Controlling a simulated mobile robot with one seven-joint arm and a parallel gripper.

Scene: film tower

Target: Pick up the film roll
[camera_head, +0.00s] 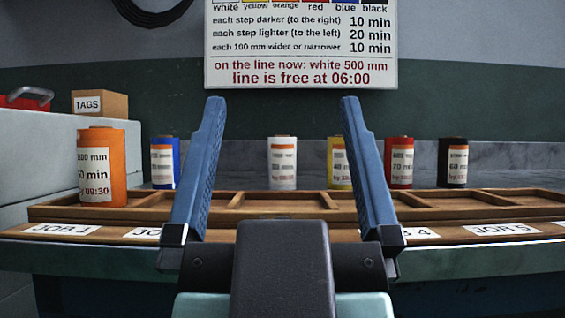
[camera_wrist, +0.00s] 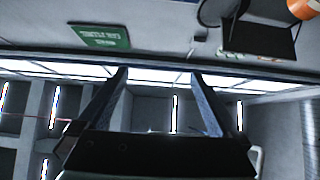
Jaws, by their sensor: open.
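Several film rolls stand upright. The orange roll (camera_head: 103,168), the largest in view, is at the left end of the wooden tray, apparently in the compartment above the JOB 1 label; its label reads 09:30. Behind the tray stand a blue roll (camera_head: 163,165), a white roll (camera_head: 283,165), a yellow roll (camera_head: 340,165), a red roll (camera_head: 399,165) and a black roll (camera_head: 452,165). My gripper (camera_head: 282,102) is open and empty, fingers pointing up in front of the tray. The white roll shows between the fingers, farther back. The wrist view shows the fingers (camera_wrist: 158,73) with nothing between them.
The wooden tray (camera_head: 282,213) has several compartments; those not blocked by my gripper look empty. A TAGS box (camera_head: 99,104) and a red object (camera_head: 25,102) sit on the grey cabinet at left. A sign (camera_head: 301,45) hangs on the back wall.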

